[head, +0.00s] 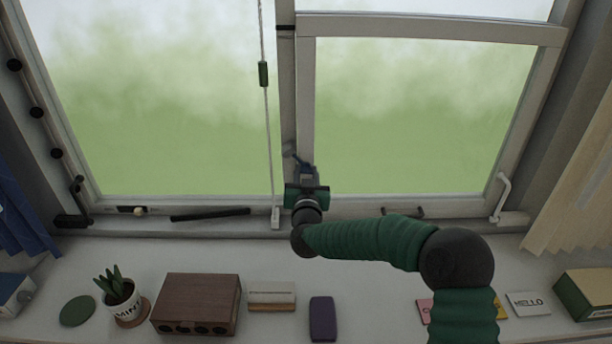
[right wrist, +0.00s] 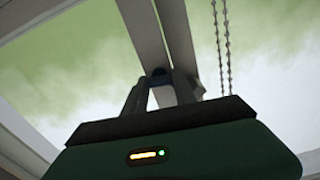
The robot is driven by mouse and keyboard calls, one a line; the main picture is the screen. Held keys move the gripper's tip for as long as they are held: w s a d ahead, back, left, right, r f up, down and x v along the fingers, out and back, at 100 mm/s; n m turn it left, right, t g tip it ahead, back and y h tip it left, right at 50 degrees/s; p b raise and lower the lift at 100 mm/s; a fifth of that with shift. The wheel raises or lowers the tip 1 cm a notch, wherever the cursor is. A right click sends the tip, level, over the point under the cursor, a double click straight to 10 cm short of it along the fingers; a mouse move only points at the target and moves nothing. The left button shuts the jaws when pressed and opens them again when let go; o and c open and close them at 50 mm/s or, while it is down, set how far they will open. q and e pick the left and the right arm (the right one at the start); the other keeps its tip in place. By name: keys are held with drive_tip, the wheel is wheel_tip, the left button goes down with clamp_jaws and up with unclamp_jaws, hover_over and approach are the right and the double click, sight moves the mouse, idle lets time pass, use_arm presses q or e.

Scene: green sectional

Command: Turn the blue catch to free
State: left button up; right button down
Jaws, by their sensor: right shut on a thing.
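The blue catch (head: 301,162) sits low on the window's middle upright, just above the bottom rail. My right gripper (head: 305,174) reaches up to it from below and is shut on it. In the right wrist view the two fingers (right wrist: 161,85) close around a dark blue piece (right wrist: 160,76) in front of the pale frame bars. Most of the catch is hidden by the fingers, so its exact angle is hard to tell. My left gripper is not in view.
A cord with a green toggle (head: 263,74) hangs left of the upright. A white handle (head: 501,197) is at the right. The sill below holds a potted plant (head: 118,291), a wooden box (head: 197,304), a purple case (head: 322,319) and cards (head: 527,304).

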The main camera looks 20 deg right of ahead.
drive_tip(key=m+b, duration=0.3)
drive_tip(key=m, duration=0.1)
drive_tip(key=m+b, duration=0.4)
drive_tip(key=m, duration=0.1)
drive_tip(key=m+b, duration=0.4)
drive_tip(key=shift+d+f+m, duration=0.1)
drive_tip(key=shift+f+m, duration=0.25)
drive_tip(key=shift+m, duration=0.05)
drive_tip(key=shift+m+b, duration=1.3)
drive_tip(key=shift+m, duration=0.3)
drive_tip(key=c, duration=1.2)
unclamp_jaws()
drive_tip(key=shift+o, duration=1)
drive_tip(key=shift+r, duration=0.15)
